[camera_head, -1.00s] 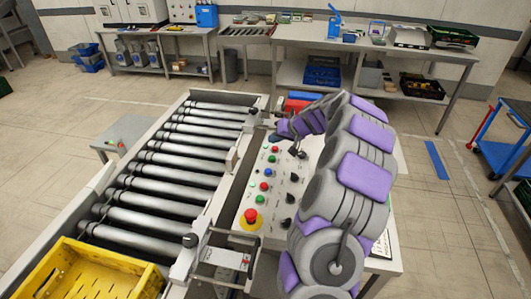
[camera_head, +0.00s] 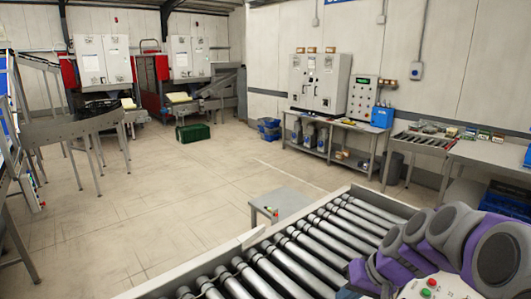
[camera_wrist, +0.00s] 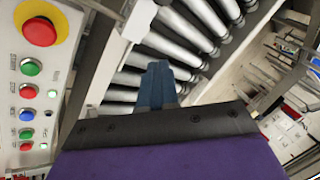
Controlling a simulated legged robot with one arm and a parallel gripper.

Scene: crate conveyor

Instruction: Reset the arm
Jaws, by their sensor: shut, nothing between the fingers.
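My gripper (camera_wrist: 158,80) shows in the wrist view as blue-grey fingers, shut and with nothing between them. The fingers point toward the roller conveyor (camera_wrist: 180,45). The control panel (camera_wrist: 28,95), with a red stop button on a yellow base and several coloured buttons, lies to their left. In the head view my grey and purple arm is bent at the lower right, over the control panel (camera_head: 430,287) and beside the conveyor rollers (camera_head: 305,245). The fingertips cannot be made out there.
A small grey table (camera_head: 282,200) stands beyond the conveyor. A bench with blue containers (camera_head: 382,117) stands at the back wall, and a roller table (camera_head: 424,138) is to its right. A green crate (camera_head: 193,132) sits on the floor. The floor at left centre is open.

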